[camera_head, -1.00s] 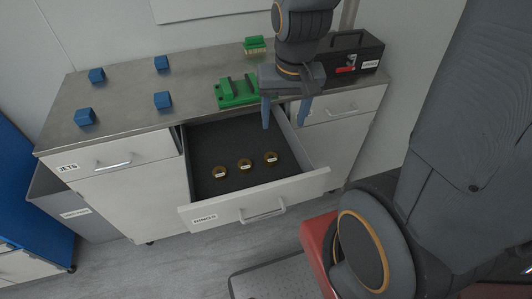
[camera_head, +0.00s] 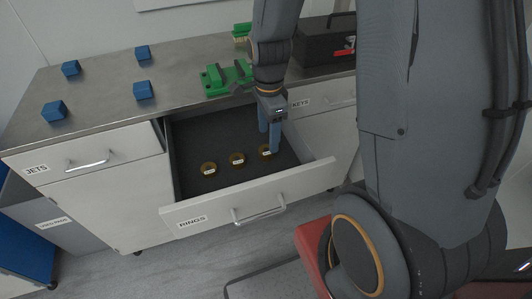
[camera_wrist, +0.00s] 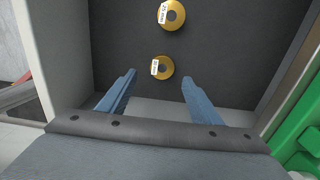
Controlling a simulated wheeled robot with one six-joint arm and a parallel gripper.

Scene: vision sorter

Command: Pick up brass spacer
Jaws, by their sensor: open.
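Several brass spacers, ring-shaped with small white labels, lie in the open drawer marked RINGS (camera_head: 290,180). In the head view they form a row: a left one (camera_head: 208,169), a middle one (camera_head: 237,160) and a right one (camera_head: 266,151). My gripper (camera_head: 270,150) is at the right one, its fingers partly in front of it. In the wrist view my gripper (camera_wrist: 158,80) is open and empty. One spacer (camera_wrist: 162,68) shows between and just beyond the fingertips; another (camera_wrist: 172,15) is farther up. I cannot tell the fingers' exact height above the drawer floor.
The drawer walls surround the spacers. On the worktop (camera_head: 110,100) stand blue blocks (camera_head: 144,90), a green fixture (camera_head: 225,78) and a black toolbox (camera_head: 318,48). A closed drawer marked JETS (camera_head: 80,165) is at left. The drawer's left part is clear.

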